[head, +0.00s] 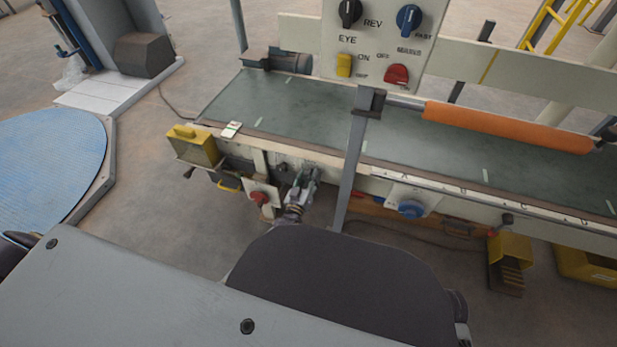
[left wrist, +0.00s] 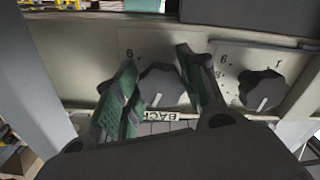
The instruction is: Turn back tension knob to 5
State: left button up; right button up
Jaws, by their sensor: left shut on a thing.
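The back tension knob (left wrist: 158,88) is a dark round knob with a white pointer line, on a pale panel with numerals around it. An upside-down label reading "BACK" (left wrist: 160,116) shows below it in the left wrist view. The pointer line points down in that view; the number it marks is hidden. My left gripper (left wrist: 160,80) has its green-padded fingers on either side of this knob and is shut on it. In the head view my left gripper (head: 305,175) is at the conveyor's front panel and largely covers the knob. My right gripper is not in view.
A second dark knob (left wrist: 262,88) sits close to the right finger in the left wrist view. A red knob (head: 260,198) and a blue knob (head: 411,209) are on the front side. A grey post (head: 350,165) stands just right of my left gripper. The conveyor belt (head: 300,115) lies behind.

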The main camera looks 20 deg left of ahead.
pick_arm(q)
jog(key=shift+n, duration=1.7)
jog(key=o, duration=1)
jog(key=shift+o, duration=0.2)
jog(key=shift+s, duration=0.1)
jog(key=s, duration=1.2)
jog(key=shift+a, duration=0.15)
jog(key=shift+w, duration=0.1)
